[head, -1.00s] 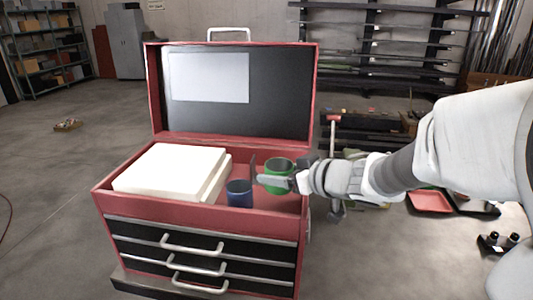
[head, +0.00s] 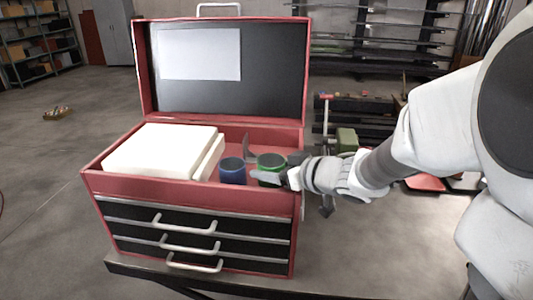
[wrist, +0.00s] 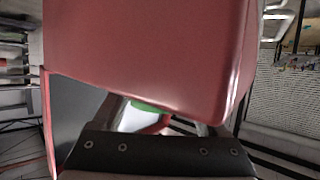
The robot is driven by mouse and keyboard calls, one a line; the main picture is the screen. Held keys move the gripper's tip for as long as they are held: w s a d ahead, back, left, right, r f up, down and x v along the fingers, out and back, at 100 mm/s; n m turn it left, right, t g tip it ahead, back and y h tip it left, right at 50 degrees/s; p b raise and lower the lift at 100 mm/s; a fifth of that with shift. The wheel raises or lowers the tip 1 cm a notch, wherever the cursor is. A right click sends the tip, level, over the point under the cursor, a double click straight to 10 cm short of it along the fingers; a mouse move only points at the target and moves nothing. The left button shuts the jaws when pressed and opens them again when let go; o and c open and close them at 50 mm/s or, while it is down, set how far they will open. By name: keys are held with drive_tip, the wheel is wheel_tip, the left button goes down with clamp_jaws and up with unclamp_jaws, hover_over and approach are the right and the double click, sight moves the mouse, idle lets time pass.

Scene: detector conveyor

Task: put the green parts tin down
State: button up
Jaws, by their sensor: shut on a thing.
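The green parts tin (head: 271,161) is a round, open-topped cup in the open top of the red toolbox (head: 135,185), close to its right end. My gripper (head: 262,164) reaches in from the right and is shut on the tin. The toolbox's front wall hides the tin's lower part, so I cannot tell whether it touches the floor of the box. In the wrist view, a red toolbox surface fills the middle, and only a green sliver of the tin (wrist: 147,106) shows below it, between the fingers.
A dark blue tin (head: 232,172) stands just left of the green tin, with a small gap. A large white block (head: 160,150) fills the toolbox's left part. The raised lid (head: 225,95) stands behind. The toolbox rests on a dark bench (head: 200,283).

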drive_tip(key=o, duration=1.3)
drive_tip(key=shift+r, duration=0.3)
drive_tip(key=p+v, duration=0.1)
drive_tip(key=v, duration=0.3)
drive_tip(key=p+v, duration=0.1)
drive_tip(key=v, duration=0.3)
drive_tip(key=p+v, duration=0.1)
drive_tip(key=v, duration=0.3)
drive_tip(key=shift+r, duration=0.35)
